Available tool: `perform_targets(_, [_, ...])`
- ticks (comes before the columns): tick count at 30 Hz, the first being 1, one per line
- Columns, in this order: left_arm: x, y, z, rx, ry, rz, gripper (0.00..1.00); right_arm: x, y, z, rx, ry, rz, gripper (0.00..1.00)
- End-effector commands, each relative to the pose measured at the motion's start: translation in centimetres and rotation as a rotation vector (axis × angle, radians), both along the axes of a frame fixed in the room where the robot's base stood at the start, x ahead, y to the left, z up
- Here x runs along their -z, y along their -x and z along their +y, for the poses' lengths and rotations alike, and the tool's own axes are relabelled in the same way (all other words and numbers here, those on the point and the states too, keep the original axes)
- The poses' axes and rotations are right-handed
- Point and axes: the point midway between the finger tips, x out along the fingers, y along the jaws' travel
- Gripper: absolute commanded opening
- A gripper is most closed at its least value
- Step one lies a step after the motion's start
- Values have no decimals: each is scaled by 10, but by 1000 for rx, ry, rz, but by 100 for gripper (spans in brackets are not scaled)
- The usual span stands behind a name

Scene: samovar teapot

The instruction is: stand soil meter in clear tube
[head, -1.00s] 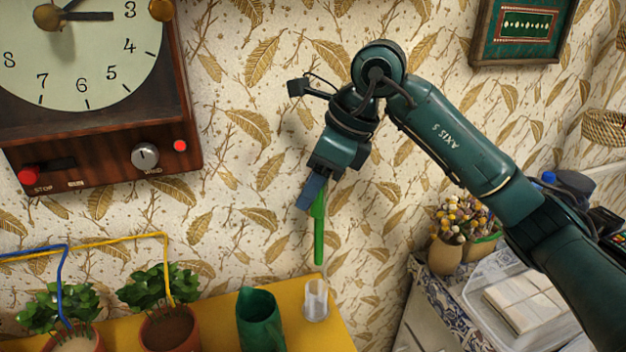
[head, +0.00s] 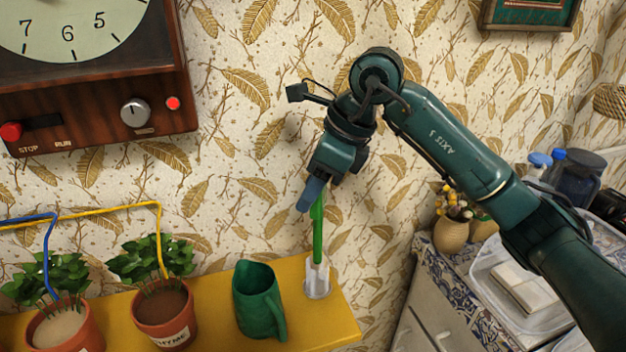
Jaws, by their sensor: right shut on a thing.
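The soil meter (head: 317,235) is a green stick held upright by my right gripper (head: 312,195), whose blue fingers are shut on its top. Its lower end overlaps the mouth of the clear tube (head: 317,282) and appears to be inside it. How deep the tip sits is hard to tell. The clear tube stands upright near the right end of the yellow shelf (head: 215,300). My left gripper is not in view.
A green jug (head: 258,300) stands just left of the tube. Two potted plants, one in a labelled pot (head: 165,320), stand further left under blue and yellow pipes. The patterned wall is close behind. A counter with a clear bin (head: 520,300) is at right.

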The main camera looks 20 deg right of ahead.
Motion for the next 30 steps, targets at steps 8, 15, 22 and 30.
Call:
perform_targets(8, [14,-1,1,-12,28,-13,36,28,0,0,1,1,1,24])
perform_targets(15, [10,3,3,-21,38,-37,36,40,0,0,0,0,0,24])
perform_targets(22, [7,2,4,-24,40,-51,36,42,0,0,0,0,0,24])
perform_targets(30, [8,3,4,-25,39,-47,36,41,0,0,1,1,1,54])
